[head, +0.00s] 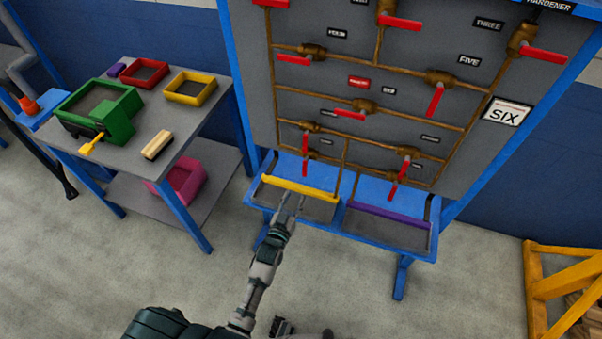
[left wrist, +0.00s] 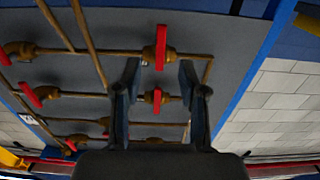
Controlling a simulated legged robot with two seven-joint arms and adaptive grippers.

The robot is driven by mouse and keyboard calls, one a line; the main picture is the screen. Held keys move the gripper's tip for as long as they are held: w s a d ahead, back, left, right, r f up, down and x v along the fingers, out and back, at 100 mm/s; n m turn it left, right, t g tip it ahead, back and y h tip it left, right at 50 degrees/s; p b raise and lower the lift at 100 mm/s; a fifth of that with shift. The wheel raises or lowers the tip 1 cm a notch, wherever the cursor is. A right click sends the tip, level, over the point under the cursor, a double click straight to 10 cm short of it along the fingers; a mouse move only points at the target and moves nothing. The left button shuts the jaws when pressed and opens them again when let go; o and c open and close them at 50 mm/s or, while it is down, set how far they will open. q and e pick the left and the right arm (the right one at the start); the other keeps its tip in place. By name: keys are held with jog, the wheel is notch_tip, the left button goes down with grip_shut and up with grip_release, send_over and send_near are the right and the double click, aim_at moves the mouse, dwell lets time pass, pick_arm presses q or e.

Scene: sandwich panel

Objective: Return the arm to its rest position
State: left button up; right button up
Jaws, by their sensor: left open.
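My left gripper (head: 290,202) is open and empty in the head view, just in front of the yellow bar (head: 300,187) at the lower edge of the panel (head: 330,90). In the left wrist view its two fingers (left wrist: 158,80) stand apart, with red valve handles (left wrist: 157,98) and brown pipes seen between and beyond them. Whether the fingertips touch the yellow bar cannot be told. My left arm reaches up from the bottom of the head view.
A table (head: 205,120) at left holds a green box (head: 112,124), red and yellow frames and a wooden block. A purple bar (head: 388,215) lies right of the yellow one. A yellow wooden structure (head: 560,290) stands at lower right. The grey floor in front is open.

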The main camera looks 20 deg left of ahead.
pick_arm(q)
jog(key=s+f+m+g, duration=0.1)
jog(key=s+f+g, duration=0.3)
jog(key=s+f, duration=0.55)
jog(key=s+f+g, duration=0.5)
jog(key=f, duration=1)
jog(key=s+f+g, duration=0.2)
jog(key=s+f, duration=0.2)
jog(key=s, duration=0.3)
jog(key=s+a+f+g, duration=0.1)
jog(key=s+f, duration=0.3)
jog(key=s, duration=0.4)
jog(key=s+a+f+m+g, duration=0.1)
jog(key=s+f+g, duration=0.3)
jog(key=s, duration=0.3)
jog(key=shift+s+f, duration=0.35)
jog(key=shift+f, duration=0.15)
